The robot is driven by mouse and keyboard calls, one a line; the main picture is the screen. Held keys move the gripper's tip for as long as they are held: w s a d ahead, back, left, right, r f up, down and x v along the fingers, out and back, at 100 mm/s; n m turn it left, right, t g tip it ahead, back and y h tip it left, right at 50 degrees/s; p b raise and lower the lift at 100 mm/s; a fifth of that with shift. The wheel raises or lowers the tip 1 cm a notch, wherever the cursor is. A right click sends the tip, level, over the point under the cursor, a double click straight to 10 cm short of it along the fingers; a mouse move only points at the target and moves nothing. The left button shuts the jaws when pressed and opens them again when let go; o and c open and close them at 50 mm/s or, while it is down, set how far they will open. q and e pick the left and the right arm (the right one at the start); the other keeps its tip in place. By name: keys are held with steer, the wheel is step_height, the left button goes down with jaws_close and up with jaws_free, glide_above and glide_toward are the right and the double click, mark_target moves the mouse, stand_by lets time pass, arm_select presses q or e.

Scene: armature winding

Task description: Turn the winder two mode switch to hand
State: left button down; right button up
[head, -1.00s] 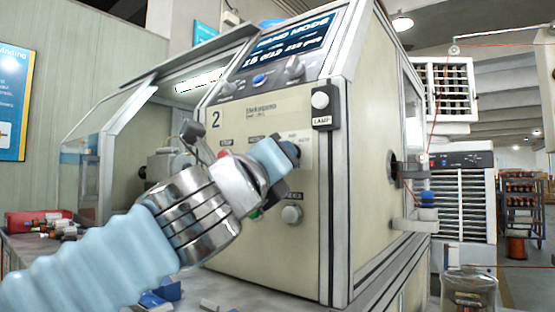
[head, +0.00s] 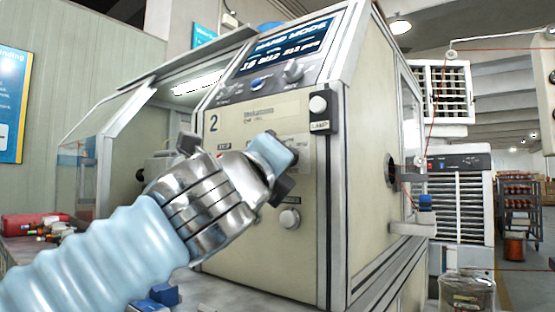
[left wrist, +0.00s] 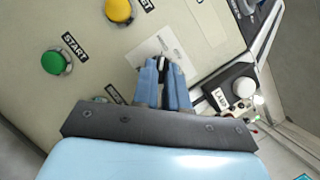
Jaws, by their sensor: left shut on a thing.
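The winder (head: 265,125) marked 2 stands ahead with its cream front panel. The mode switch is hidden behind my left gripper (head: 287,172) in the head view. In the left wrist view, a dark piece of the switch knob (left wrist: 162,66) shows between the two blue fingers, in front of its white label plate (left wrist: 165,46). My left gripper (left wrist: 162,80) is shut on this knob, at the panel. The screen (head: 290,45) at the top appears to read HAND MODE. My right gripper is not in view.
Near the switch are a green START button (left wrist: 55,62), a yellow button (left wrist: 118,10) and a white LAMP button (left wrist: 243,90). A grey knob (head: 290,219) sits below the gripper. Red and blue items lie on the bench at left.

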arm_select(q)
steer(key=c, duration=1.2)
jaws_free()
steer(key=shift+w+r, duration=0.1)
steer(key=shift+r, duration=0.1)
steer(key=shift+c, duration=0.2)
steer(key=shift+o, duration=0.4)
steer(key=shift+w+f, duration=0.1)
steer(key=shift+f, duration=0.05)
steer(key=b+v, duration=0.3)
steer(key=v, duration=1)
steer(key=shift+s+a+f, duration=0.15)
steer(key=shift+s+f, duration=0.05)
steer(key=shift+s, duration=0.15)
